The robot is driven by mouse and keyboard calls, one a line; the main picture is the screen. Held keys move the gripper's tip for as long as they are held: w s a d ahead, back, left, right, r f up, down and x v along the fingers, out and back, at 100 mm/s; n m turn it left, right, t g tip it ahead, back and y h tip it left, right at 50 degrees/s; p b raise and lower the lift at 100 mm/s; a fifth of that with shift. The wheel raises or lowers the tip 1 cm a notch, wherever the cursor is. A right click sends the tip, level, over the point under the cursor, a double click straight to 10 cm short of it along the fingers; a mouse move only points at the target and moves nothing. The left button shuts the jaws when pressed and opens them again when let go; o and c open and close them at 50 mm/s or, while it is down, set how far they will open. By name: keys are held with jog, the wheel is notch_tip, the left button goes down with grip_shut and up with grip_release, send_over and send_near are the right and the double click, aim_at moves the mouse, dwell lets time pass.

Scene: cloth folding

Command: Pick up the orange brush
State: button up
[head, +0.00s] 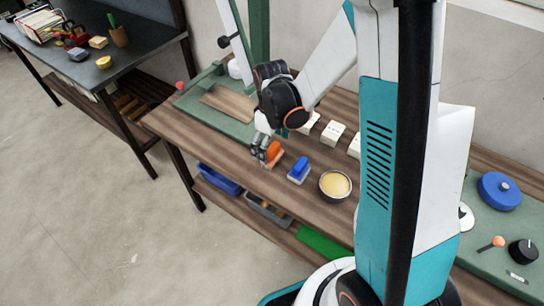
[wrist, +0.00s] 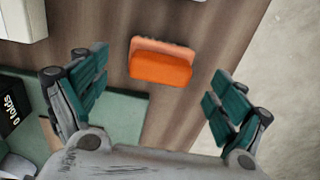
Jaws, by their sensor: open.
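The orange brush (wrist: 160,68) lies on the brown wooden table in the wrist view, with an orange block-like top and a paler pinkish edge along its far side. It also shows in the head view (head: 273,152), partly hidden by my gripper. My gripper (head: 262,150) is just above and beside the brush at the table's front part. In the wrist view my gripper (wrist: 152,90) is open, with one green-padded finger on each side and the brush between and slightly ahead of them. I see no contact between the fingers and the brush.
A blue brush (head: 299,170) and a round tin (head: 335,185) with yellowish content stand to the right. White blocks (head: 333,133) sit behind them. A green board (head: 215,120) lies left. Bins (head: 220,180) are on the shelf below.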

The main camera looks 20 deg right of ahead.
aim_at(272, 148)
notch_tip(272, 148, down, 4)
jog(key=shift+s+f+b, duration=0.1)
jog(key=shift+f+b, duration=0.05)
jog(key=shift+b, duration=0.7)
jog(key=c, duration=1.2)
notch_tip(272, 148, up, 20)
jog(key=p, duration=0.7)
